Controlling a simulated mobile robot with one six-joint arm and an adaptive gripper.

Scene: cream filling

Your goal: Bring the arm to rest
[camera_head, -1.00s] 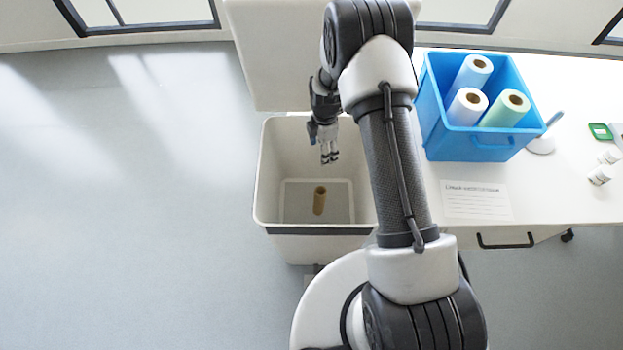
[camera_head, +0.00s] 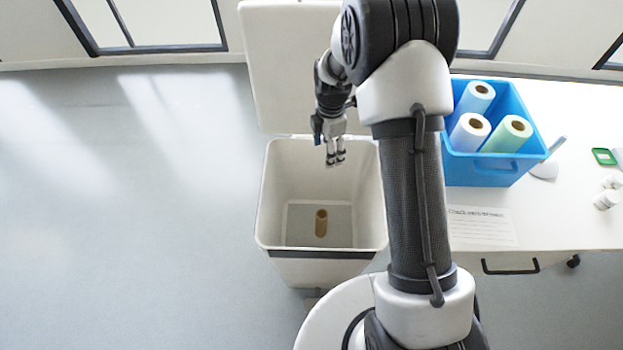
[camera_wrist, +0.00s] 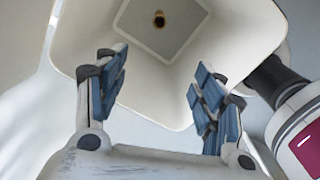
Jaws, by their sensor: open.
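My gripper (camera_head: 335,160) hangs over the back part of a white bin, its fingers pointing down. In the wrist view my gripper (camera_wrist: 158,95) shows its blue finger pads wide apart, with nothing between them. The bin (camera_head: 275,205) stands open on the floor, its lid (camera_head: 290,75) raised at the back. A brown cardboard tube (camera_head: 321,222) stands or leans on the bin's floor. The tube also shows in the wrist view (camera_wrist: 159,20), well beyond the fingers and apart from them.
A white table (camera_head: 580,110) stands to the right of my arm. On it are a blue crate (camera_head: 475,172) with three rolls, a paper sheet (camera_head: 490,227), a green-framed item (camera_head: 604,157) and small white bottles (camera_head: 606,200). The floor (camera_head: 120,220) on the left is clear.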

